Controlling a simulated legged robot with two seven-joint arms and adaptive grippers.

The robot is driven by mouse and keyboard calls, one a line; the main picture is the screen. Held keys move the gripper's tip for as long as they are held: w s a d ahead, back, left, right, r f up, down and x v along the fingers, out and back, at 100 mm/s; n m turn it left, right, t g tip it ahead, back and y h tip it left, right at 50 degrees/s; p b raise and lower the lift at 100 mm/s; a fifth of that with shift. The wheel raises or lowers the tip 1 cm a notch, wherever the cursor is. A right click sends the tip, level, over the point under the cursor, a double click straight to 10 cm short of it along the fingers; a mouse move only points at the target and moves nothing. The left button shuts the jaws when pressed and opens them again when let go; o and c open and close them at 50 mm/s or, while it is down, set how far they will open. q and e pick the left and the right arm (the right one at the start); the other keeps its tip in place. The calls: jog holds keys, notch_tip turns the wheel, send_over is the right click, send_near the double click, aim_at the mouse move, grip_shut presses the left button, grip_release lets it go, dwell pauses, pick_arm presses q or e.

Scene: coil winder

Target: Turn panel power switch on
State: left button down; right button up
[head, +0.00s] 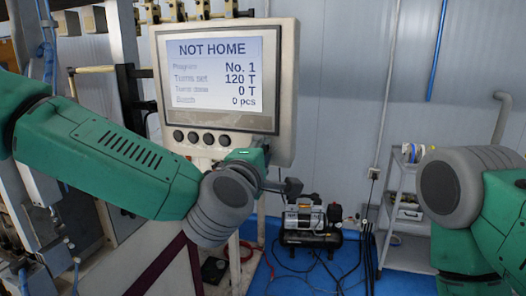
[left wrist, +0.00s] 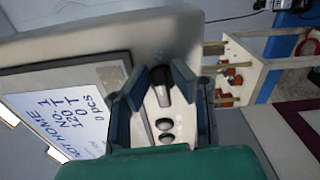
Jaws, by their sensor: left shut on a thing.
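The control panel (head: 288,95) is a pale box with a lit screen (head: 219,76) reading NOT HOME, and a row of dark round buttons (head: 208,139) below it. My left gripper (head: 262,150) is at the panel's lower right corner. In the left wrist view the panel (left wrist: 175,35) appears turned sideways. There my left gripper (left wrist: 162,88) has its fingers on either side of a dark switch knob (left wrist: 160,84), shut on it. Round buttons (left wrist: 165,124) show between the fingers beside the knob. The knob is hidden in the head view. My right gripper is out of view.
A small air compressor (head: 308,220) stands on the blue floor behind the panel. A grey shelf cart (head: 401,190) is at the right by the wall. Machine framing (head: 125,85) stands left of the panel. Cables hang and lie near the compressor.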

pick_arm(q)
jog(key=shift+f+m, duration=0.3)
jog(key=shift+m, duration=0.3)
jog(key=shift+s, duration=0.1)
jog(key=c, duration=1.6)
grip_release()
jog(key=shift+c, duration=0.2)
jog(key=shift+o, duration=0.3)
jog(key=shift+d, duration=0.1)
jog(key=v, duration=1.1)
jog(key=shift+s, duration=0.25)
